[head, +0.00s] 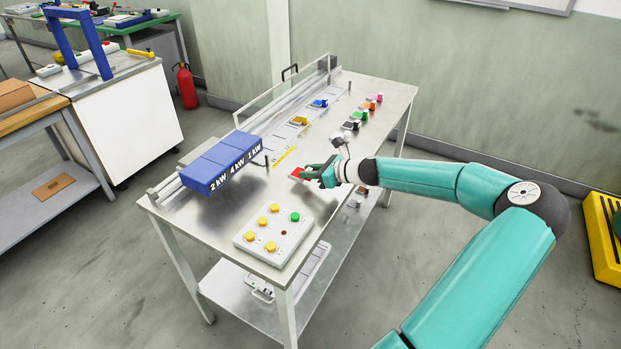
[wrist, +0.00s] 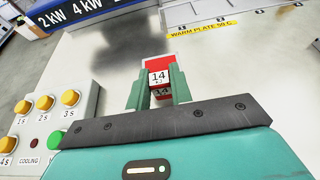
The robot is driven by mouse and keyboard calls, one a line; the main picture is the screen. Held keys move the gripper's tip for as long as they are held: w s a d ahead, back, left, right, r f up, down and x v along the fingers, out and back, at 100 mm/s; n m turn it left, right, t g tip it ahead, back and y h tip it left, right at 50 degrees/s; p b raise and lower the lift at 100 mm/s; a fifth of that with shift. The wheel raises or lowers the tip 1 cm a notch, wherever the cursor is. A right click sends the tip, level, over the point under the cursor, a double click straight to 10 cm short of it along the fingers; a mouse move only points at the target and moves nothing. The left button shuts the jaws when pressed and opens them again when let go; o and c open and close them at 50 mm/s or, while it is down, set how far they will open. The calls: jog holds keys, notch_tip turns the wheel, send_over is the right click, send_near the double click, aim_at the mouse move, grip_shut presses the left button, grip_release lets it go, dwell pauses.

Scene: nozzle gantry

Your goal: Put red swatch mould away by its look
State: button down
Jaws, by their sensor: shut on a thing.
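The red swatch mould (head: 297,173) is at the tip of my gripper (head: 310,174), over the middle of the metal table. In the wrist view the red mould (wrist: 160,62) has a white face marked 14, with smaller print below that I cannot read. My gripper (wrist: 158,90) has its two green fingers shut on it, one on each side. I cannot tell whether the mould touches the table.
A button panel (head: 273,234) stands at the front and blue kW-marked boxes (head: 222,163) at the left. A yellow strip (wrist: 203,29) reads "WARM PLATE 50 C". Yellow (head: 299,121) and blue (head: 320,103) pieces stand along the rear rail; several coloured pieces (head: 363,115) stand far right.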

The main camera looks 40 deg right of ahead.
jog(key=shift+a+f, duration=0.1)
jog(key=shift+f, duration=1.15)
jog(key=c, duration=1.3)
grip_release()
jog(key=shift+f, duration=0.15)
jog(key=shift+o, duration=0.2)
jog(key=shift+s, duration=0.1)
jog(key=shift+s+r, duration=0.15)
jog(key=shift+r, duration=0.05)
jog(key=v, duration=1.1)
jog(key=shift+s+d+r, duration=0.15)
jog(key=shift+s+d, duration=0.1)
